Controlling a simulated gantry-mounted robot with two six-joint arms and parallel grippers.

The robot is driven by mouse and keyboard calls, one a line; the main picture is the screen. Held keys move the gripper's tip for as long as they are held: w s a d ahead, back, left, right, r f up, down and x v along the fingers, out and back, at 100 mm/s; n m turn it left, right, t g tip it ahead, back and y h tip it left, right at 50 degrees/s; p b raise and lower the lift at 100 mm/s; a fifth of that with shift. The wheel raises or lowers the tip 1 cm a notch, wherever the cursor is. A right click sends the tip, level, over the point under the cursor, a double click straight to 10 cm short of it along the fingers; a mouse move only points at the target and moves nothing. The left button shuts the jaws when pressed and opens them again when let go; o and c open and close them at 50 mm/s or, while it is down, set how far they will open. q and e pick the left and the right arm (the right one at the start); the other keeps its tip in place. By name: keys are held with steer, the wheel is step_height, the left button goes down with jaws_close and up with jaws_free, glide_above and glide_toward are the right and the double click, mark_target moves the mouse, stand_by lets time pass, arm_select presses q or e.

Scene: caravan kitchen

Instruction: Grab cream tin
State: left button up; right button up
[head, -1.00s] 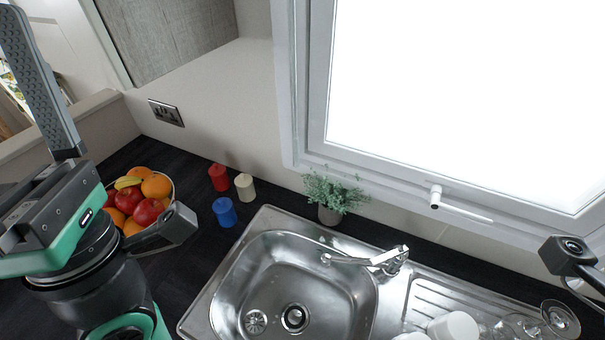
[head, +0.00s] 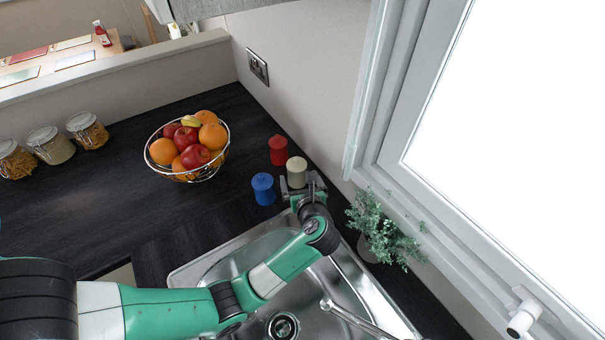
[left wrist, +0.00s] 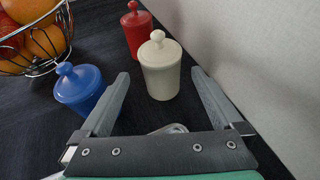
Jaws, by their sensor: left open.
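The cream tin (head: 297,171) stands upright on the dark worktop beyond the sink, between the blue tin (head: 263,188) and the wall. In the left wrist view the cream tin (left wrist: 160,68) has a round knob on its lid and stands ahead of and between the open fingers. My left gripper (head: 303,186) is open and empty, close in front of it. In the left wrist view my left gripper (left wrist: 160,95) has the blue tin (left wrist: 80,88) just outside its left finger. The red tin (left wrist: 137,30) stands behind. My right gripper is not in view.
The red tin (head: 278,150) stands near the wall. A wire fruit bowl (head: 222,158) is to the left. The steel sink (head: 190,272) lies below my arm, with a plant (head: 380,232) at its right. Several glass jars (head: 50,146) stand at the far left.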

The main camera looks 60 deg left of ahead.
arm_select(q)
steer(key=x, duration=0.8)
steer(key=shift+w+a+r, duration=0.2)
steer(key=shift+a, duration=0.15)
steer(key=c, duration=1.4)
